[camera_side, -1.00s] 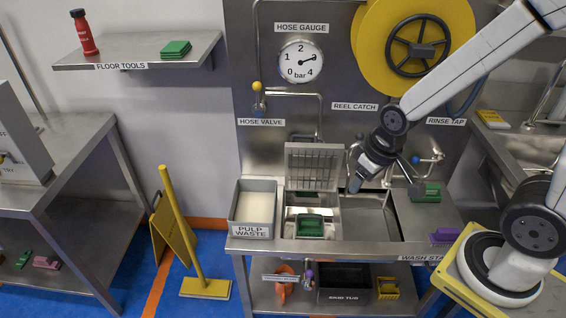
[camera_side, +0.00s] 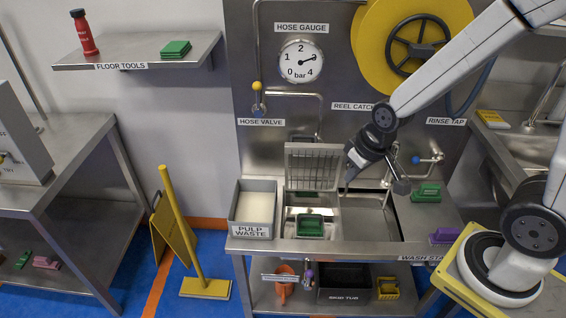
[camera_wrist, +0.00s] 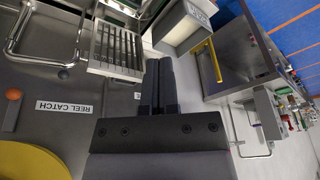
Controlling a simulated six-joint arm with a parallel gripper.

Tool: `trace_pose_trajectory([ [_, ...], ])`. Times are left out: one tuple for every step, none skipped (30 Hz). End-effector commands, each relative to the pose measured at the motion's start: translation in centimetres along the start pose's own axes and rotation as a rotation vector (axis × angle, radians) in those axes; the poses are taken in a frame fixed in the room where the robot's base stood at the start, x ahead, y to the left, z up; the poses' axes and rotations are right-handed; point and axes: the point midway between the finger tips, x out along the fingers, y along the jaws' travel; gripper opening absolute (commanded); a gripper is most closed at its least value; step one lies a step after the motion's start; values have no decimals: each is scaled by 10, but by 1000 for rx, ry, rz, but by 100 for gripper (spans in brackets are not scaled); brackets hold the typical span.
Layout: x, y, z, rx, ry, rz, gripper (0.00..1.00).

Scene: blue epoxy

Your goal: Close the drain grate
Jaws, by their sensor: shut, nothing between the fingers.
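The drain grate (camera_side: 312,168) is a slotted metal panel standing raised, close to upright, at the back of the drain opening in the steel wash station. It also shows in the wrist view (camera_wrist: 117,47), just beyond and left of my fingertips. A green block (camera_side: 310,226) sits in the opening in front of the grate. My gripper (camera_side: 347,184) is shut and empty, just right of the grate in the side view. In the wrist view its dark fingers (camera_wrist: 159,68) are together. I cannot tell whether they touch the grate.
The pulp waste bin (camera_side: 254,231) stands left of the drain. The faucet pipe (camera_side: 318,115) and hose valve (camera_side: 258,104) rise behind.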

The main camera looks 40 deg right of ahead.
Motion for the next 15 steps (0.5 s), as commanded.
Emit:
trace_pose_trajectory([
  [5, 0, -10, 17, 23, -5, 0],
  [8, 0, -18, 30, 41, -8, 0],
  [12, 0, -28, 48, 68, -10, 0],
  [16, 0, -36, 61, 90, -12, 0],
  [20, 1, -45, 77, 113, -12, 0],
  [25, 2, -57, 99, 145, -11, 0],
  [29, 3, -66, 115, 170, -9, 0],
  [33, 5, -76, 133, 195, -6, 0],
  [38, 8, -87, 156, 228, 0, 0],
  [42, 10, -96, 173, 252, 7, 0],
  [46, 13, -104, 191, 277, 14, 0],
  [52, 17, -114, 214, 308, 25, 0],
  [56, 20, -122, 232, 332, 35, 0],
  [60, 24, -130, 249, 356, 46, 0],
  [66, 29, -139, 273, 385, 63, 0],
])
